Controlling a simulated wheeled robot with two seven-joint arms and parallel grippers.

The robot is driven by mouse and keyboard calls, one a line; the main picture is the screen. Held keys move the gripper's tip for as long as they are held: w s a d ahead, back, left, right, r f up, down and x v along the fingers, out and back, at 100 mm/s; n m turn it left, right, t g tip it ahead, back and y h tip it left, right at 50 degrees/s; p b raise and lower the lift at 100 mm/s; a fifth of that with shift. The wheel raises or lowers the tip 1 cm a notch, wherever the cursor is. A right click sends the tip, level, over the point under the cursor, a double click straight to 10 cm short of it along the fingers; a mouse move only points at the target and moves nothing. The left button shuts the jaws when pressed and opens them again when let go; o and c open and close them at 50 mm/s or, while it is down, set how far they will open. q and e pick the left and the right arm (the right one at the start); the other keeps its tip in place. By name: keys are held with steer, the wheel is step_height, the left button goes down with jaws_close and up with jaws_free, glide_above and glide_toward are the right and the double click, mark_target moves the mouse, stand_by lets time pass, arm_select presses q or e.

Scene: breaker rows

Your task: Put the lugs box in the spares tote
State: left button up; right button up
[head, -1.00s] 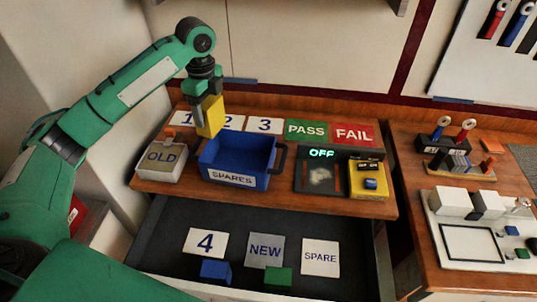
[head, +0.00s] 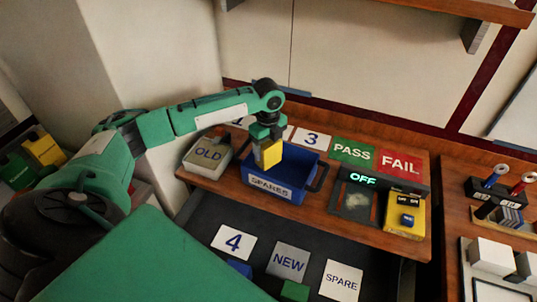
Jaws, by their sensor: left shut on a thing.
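A yellow box (head: 269,154), which I take to be the lugs box, hangs upright from my left gripper (head: 264,138). No label is readable on it. The gripper is shut on its top and points down. The blue spares tote (head: 299,196), with SPARES on its front, stands on the wooden bench. The box is over the tote's left back part. Its lower end overlaps the tote's opening in the picture, and I cannot tell how deep it sits. My right gripper is not in view.
The OLD box (head: 208,152) stands just left of the tote. Right of it are the tester with the OFF display (head: 357,195) and a yellow block (head: 405,217). PASS and FAIL cards lie behind. An open drawer (head: 205,222) below holds cards and blocks.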

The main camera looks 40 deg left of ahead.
mark_target(268, 155)
arm_select(q)
steer(key=shift+f+p, duration=0.45)
steer(key=shift+f, duration=2)
steer(key=o, duration=1.1)
steer(key=shift+f, duration=0.1)
steer(key=shift+o, duration=0.2)
steer(key=shift+r, duration=0.5)
step_height(268, 155, up, 11)
steer(key=b, duration=0.3)
steer(key=shift+r, duration=0.15)
